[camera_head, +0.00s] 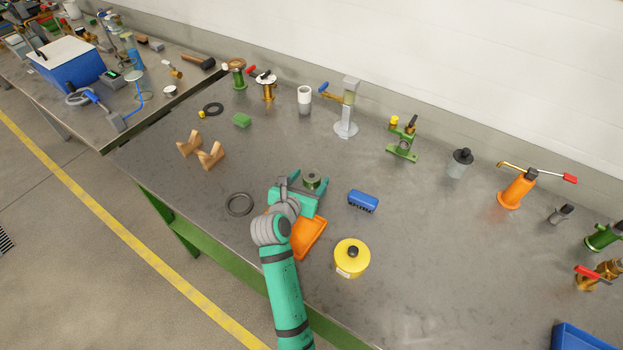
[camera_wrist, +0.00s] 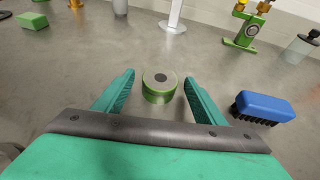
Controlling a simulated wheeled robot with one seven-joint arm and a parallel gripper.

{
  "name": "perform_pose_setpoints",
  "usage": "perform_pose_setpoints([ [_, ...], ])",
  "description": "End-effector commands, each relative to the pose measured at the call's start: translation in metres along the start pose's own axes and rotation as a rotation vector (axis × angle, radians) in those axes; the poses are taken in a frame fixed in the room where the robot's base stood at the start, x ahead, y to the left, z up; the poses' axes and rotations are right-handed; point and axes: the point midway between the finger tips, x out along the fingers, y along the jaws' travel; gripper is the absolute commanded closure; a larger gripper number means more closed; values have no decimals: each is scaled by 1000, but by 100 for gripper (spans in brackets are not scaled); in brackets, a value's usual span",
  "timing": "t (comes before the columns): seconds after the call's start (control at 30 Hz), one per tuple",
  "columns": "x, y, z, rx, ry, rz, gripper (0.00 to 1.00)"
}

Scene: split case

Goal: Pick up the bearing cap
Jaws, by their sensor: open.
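A small round green piece with a grey top and a dark centre hole, which looks like the bearing cap (camera_head: 312,178), stands on the grey workbench. It also shows in the wrist view (camera_wrist: 159,86), upright between my fingers. My gripper (camera_head: 301,182) is open, with one finger on each side of the piece. In the wrist view, gaps show between both fingers (camera_wrist: 159,82) and the piece, so neither appears to touch it. My arm and gripper body hide part of the bench behind them.
A blue brush (camera_head: 363,201) lies just right of my gripper. A yellow round can (camera_head: 352,258) and an orange tray (camera_head: 309,238) are nearer the front edge. A dark ring (camera_head: 240,204) and wooden V-blocks (camera_head: 211,156) lie left. Several fixtures line the wall side.

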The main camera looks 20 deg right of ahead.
Motion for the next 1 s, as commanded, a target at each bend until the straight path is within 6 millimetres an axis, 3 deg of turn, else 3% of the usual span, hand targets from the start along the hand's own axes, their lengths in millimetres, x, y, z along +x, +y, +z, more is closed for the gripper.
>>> perform_pose_setpoints([
  [0.13, 0, 0, 0, 0, 0, 0, 38],
  [0.3, 0, 0, 0, 0, 1, 0, 79],
  [0.37, 0, 0, 0, 0, 1, 0, 89],
  [0.73, -2, 0, 6, 1, -2, 1, 89],
  [1.0, -19, -3, 35, 4, -4, 1, 89],
])
